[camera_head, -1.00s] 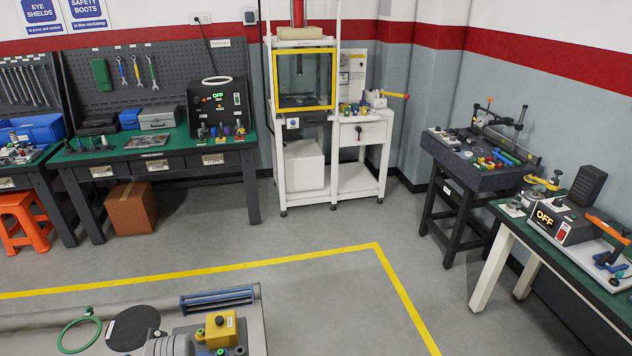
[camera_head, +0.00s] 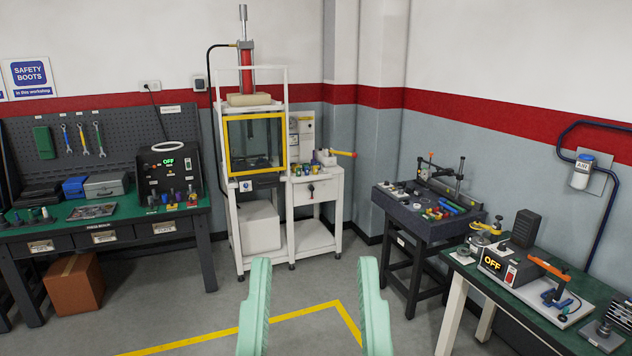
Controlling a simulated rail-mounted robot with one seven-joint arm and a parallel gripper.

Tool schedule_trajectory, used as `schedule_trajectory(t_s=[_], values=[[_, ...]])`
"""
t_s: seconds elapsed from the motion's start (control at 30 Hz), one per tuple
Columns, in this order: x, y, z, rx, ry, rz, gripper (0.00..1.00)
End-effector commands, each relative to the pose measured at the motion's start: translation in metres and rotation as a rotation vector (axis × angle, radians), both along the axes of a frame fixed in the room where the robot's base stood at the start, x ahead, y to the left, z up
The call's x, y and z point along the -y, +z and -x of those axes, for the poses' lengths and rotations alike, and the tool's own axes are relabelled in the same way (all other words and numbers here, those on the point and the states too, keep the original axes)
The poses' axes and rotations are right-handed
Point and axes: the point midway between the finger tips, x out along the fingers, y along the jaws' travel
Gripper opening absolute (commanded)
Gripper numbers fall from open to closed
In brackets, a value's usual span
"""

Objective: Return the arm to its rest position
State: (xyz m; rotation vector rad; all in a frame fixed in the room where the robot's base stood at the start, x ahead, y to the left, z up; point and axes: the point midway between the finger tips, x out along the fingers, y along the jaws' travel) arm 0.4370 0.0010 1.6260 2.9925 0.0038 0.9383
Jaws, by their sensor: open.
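My gripper (camera_head: 315,300) shows at the bottom centre of the head view, its two pale green fingers apart. It is open, with nothing between the fingertips except the view of the grey floor behind. It stands clear of the benches and machines. The rest of my arm is out of the frame below.
A white press stand with a yellow-framed window (camera_head: 227,145) stands at the back. A green-topped bench (camera_head: 75,233) is at left with a cardboard box (camera_head: 73,284) under it. A dark test table (camera_head: 405,217) and another green bench (camera_head: 520,297) stand at right. Open floor lies between.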

Motion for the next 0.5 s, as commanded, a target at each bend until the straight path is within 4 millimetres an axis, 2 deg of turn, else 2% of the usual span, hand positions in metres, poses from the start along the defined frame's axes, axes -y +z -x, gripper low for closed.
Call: schedule_trajectory(t_s=[0.03, 0.1, 0.2, 0.33, 0.5], values=[[-0.001, 0.057, 0.0, 0.0, 0.004, -0.004, 0.51], [-0.001, 0.087, -0.001, -0.002, 0.008, -0.008, 0.51], [-0.002, 0.122, -0.001, -0.004, 0.014, -0.012, 0.51], [-0.002, 0.144, -0.002, -0.006, 0.017, -0.016, 0.51], [-0.002, 0.145, -0.002, -0.007, 0.019, -0.017, 0.51]])
